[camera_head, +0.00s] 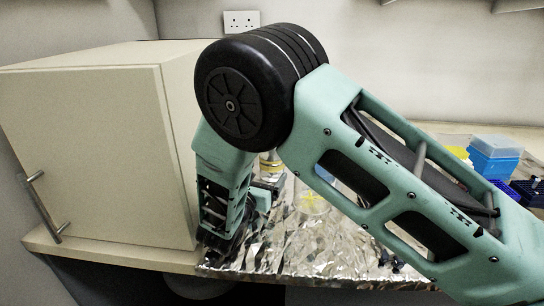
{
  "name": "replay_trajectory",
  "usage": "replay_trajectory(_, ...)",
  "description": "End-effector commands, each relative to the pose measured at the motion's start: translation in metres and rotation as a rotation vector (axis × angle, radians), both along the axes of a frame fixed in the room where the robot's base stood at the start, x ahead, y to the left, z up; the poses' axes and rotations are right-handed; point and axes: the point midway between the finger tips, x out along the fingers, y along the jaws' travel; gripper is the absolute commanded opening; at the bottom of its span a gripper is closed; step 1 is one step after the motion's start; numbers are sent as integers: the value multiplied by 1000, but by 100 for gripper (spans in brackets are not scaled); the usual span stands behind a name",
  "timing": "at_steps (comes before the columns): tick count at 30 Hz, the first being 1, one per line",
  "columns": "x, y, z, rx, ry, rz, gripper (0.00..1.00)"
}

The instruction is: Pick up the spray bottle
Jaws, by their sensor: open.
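I cannot make out the spray bottle in the head view; my own arm covers much of the bench. My arm rises from the lower right, bends at the large black joint and drops beside the cabinet. A small part of a yellowish and pale object (270,162) shows behind my arm, too hidden to identify.
A cream cabinet (95,150) with a metal handle fills the left. Crumpled foil (310,255) covers the bench front. A clear item with yellow (312,201) stands on the foil. Blue boxes (494,157) and a dark blue rack (527,190) are at right.

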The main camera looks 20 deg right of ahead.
Motion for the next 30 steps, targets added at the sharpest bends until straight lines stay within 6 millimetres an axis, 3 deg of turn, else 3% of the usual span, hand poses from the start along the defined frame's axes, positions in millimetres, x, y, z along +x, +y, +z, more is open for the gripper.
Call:
replay_trajectory(8,17,-15,1,0,0,-3,88)
replay_trajectory(18,55,-45,2,0,0,-2,88)
replay_trajectory(27,59,-47,1,0,-1,0,88)
replay_trajectory(30,59,-47,1,0,-1,0,63)
